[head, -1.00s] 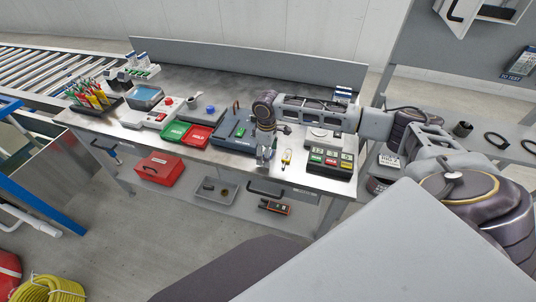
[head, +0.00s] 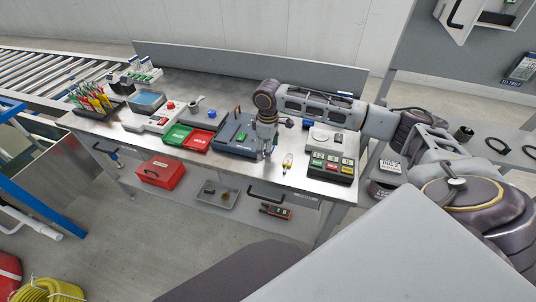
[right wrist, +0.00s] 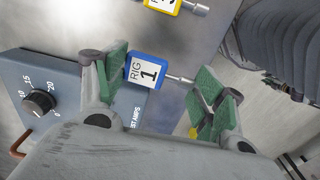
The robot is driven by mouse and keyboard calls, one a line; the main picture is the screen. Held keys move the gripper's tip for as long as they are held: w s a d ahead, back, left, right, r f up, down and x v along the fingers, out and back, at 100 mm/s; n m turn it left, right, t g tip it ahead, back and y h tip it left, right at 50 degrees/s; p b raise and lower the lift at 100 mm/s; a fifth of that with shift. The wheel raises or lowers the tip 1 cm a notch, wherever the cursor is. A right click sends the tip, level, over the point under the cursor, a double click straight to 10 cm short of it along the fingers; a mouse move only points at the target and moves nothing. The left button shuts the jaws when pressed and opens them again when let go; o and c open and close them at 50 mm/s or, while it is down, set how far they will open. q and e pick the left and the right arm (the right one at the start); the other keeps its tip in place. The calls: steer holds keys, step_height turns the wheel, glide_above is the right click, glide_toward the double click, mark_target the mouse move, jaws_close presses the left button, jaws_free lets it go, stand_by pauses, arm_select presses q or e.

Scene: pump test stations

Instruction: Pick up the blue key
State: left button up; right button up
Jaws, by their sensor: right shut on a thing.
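The blue key, a blue tag marked "RIG 1" with a metal shank, shows in the right wrist view (right wrist: 146,72). It lies between the two green-padded fingers of my right gripper (right wrist: 168,84), which is shut on it. In the head view my right gripper (head: 267,152) points down over the front of the bench, beside the blue-grey test box (head: 228,147). The key is too small to make out there. A yellow key (head: 288,161) lies on the bench just right of the gripper; its tag also shows at the wrist view's top edge (right wrist: 162,4). My left gripper is not in view.
The test box with its dial also fills the left of the wrist view (right wrist: 60,95). A dark box with coloured labels (head: 332,168) stands right of the yellow key. A low panel (head: 250,69) closes the bench's back.

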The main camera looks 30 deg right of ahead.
steer(key=shift+r, duration=2.35)
steer(key=shift+f, duration=0.1)
